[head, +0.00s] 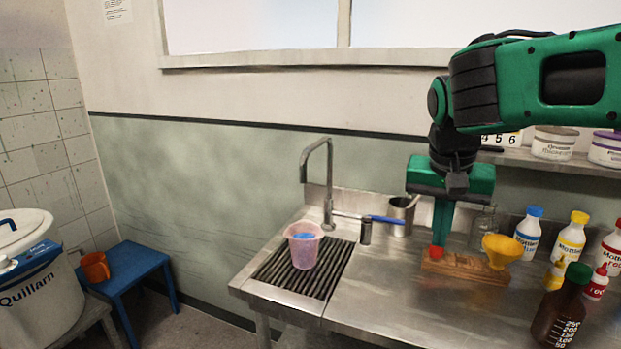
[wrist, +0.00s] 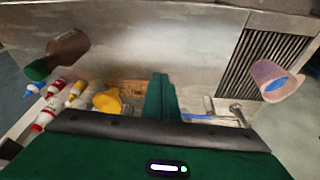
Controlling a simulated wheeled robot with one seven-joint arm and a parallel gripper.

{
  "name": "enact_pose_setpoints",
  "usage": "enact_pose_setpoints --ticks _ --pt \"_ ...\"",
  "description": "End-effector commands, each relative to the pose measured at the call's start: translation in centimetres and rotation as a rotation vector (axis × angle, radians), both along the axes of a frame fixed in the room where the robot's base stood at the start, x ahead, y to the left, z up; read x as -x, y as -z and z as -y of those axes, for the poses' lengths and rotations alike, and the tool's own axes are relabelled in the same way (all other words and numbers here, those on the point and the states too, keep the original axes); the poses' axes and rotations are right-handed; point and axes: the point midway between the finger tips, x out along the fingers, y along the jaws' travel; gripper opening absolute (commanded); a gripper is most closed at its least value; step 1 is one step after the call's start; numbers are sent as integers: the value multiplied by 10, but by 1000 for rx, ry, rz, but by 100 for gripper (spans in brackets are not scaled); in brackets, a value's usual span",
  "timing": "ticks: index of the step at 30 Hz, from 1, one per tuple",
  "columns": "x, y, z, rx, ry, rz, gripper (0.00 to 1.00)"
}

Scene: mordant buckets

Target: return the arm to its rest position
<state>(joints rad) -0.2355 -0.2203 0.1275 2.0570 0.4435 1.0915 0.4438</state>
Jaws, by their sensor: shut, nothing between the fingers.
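My green arm reaches in from the upper right of the head view. My gripper (head: 440,240) points down above the steel counter (head: 385,300), over or just in front of a wooden board (head: 465,270). Its green fingers are together with nothing between them; they also show closed in the wrist view (wrist: 160,82). A small red piece (head: 437,252) shows right at the fingertips in the head view; I cannot tell whether they touch it. A yellow funnel (head: 502,250) sits on the board, right of the fingers.
A pink cup (head: 304,246) with something blue stands on the drain grid (head: 275,270), near the tap (head: 329,185). Several bottles and a brown bottle (head: 559,310) stand at right. A metal cup (head: 400,214) is behind. A shelf (head: 560,163) with tubs is close behind my arm.

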Motion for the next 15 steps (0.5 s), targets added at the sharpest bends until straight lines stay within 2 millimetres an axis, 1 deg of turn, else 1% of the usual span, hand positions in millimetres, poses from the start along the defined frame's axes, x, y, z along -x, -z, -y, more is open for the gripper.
enact_pose_setpoints --ticks 5,8,10,11,13,14,15 --pt "21 15 34 7 5 -36 0" --pt "36 26 59 7 16 -60 0" --pt "51 35 78 3 24 -81 0" --pt "58 40 87 0 29 -90 0" --pt "80 53 109 -10 39 -117 0" --pt "91 60 119 -19 45 -131 0" --pt "108 70 132 -31 50 -149 0"
